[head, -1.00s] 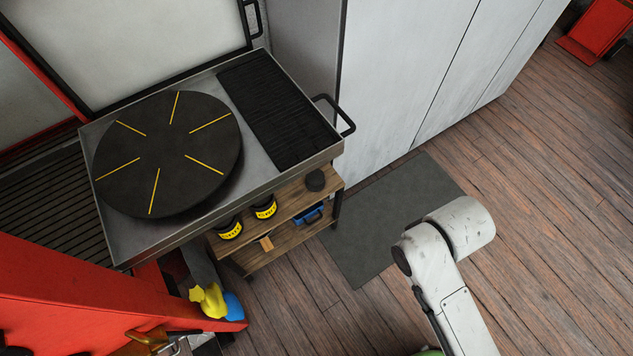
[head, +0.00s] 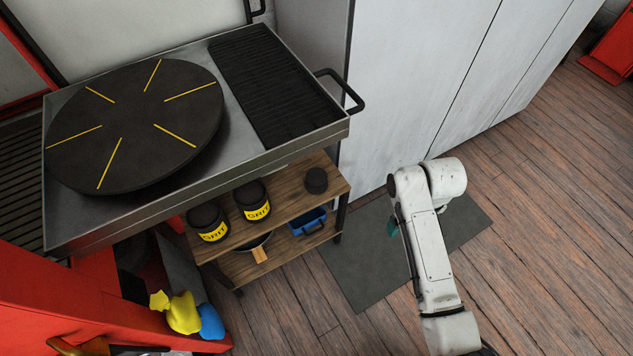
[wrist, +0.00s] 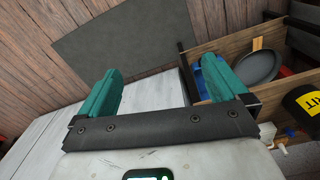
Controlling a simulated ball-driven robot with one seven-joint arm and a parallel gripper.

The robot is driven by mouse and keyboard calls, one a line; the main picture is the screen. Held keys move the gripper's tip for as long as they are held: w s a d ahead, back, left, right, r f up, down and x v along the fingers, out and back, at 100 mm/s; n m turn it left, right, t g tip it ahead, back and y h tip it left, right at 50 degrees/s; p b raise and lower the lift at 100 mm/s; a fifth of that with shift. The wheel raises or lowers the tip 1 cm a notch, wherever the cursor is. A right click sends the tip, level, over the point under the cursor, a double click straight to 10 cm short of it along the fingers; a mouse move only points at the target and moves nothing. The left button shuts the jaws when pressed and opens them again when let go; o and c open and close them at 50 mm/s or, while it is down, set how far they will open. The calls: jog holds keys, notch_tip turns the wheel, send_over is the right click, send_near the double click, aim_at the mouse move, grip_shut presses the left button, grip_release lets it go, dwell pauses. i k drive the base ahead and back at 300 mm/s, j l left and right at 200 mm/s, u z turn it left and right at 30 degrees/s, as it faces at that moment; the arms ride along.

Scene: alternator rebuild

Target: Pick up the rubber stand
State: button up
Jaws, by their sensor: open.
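The likely rubber stand is a small black round puck (head: 316,181), sitting on the upper wooden shelf of the cart at its right end, in the head view. I cannot make it out in the wrist view. My gripper (wrist: 161,70) is open and empty, with its two teal fingers wide apart. In the head view, my arm hides most of the gripper, and only a bit of teal shows to the right of the cart, apart from the puck.
Two black jars with yellow labels (head: 256,207) stand left of the puck. A blue bin (head: 306,222) and a pan (wrist: 258,68) are on the lower shelf (head: 278,260). The metal cart top (head: 180,190) overhangs the shelves. White cabinets (head: 420,80) stand behind a grey mat (head: 370,280).

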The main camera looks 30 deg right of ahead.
aim_at(316, 183)
jog(key=i+j, duration=0.3)
jog(key=i, duration=0.15)
jog(key=i+j, duration=0.35)
jog(key=i, duration=0.1)
